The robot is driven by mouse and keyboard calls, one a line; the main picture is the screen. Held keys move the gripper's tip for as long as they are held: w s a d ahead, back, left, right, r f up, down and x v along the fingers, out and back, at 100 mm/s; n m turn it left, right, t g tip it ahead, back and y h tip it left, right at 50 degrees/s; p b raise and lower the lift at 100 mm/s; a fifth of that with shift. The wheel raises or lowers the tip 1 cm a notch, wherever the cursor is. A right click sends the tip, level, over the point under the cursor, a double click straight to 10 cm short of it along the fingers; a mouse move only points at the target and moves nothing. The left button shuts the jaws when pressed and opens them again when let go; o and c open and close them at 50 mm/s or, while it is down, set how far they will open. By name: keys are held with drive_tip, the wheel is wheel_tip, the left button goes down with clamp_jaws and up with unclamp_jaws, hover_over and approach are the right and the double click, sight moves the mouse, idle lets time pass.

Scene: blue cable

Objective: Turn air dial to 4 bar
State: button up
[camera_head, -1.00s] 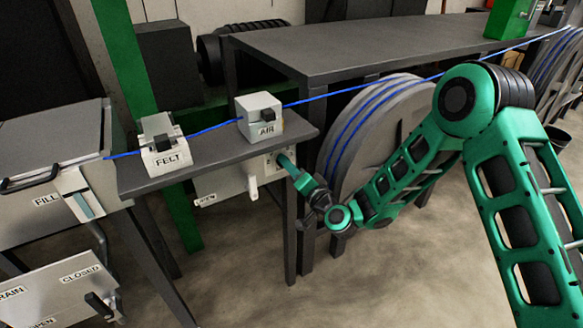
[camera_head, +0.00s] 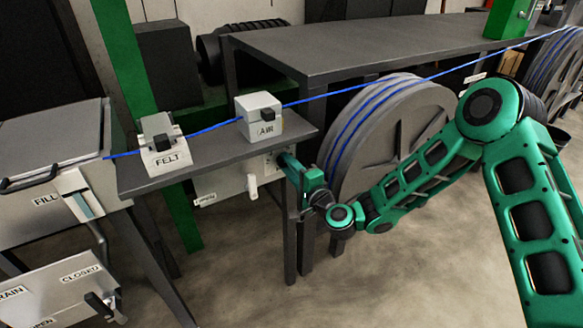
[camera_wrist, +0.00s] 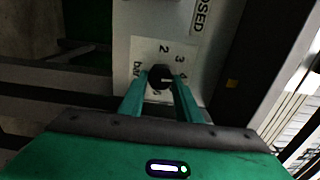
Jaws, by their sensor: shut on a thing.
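The air dial (camera_wrist: 160,76) is a dark round knob on a white scale plate (camera_wrist: 152,48) in the wrist view. The figures 2, 3 and 4 and the word "bar" show around it; the knob's pointer is too dark to read. My gripper (camera_wrist: 160,84) has its two green fingers on either side of the knob, shut on it. In the head view my gripper (camera_head: 286,160) reaches the panel (camera_head: 225,185) under the table edge, and the dial itself is hidden there.
The white AIR box (camera_head: 260,118) and FELT box (camera_head: 164,150) stand on the narrow grey table (camera_head: 210,160) above my gripper. A blue cable (camera_head: 360,88) runs through them. A large cable reel (camera_head: 400,130) stands close to the right of my wrist.

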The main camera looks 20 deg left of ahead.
drive_tip(key=shift+w+d, duration=0.15)
drive_tip(key=shift+w, duration=0.1)
drive_tip(key=o, duration=1)
drive_tip(key=shift+s, duration=0.1)
drive_tip(key=shift+s, duration=0.1)
drive_tip(key=shift+v, duration=5.1)
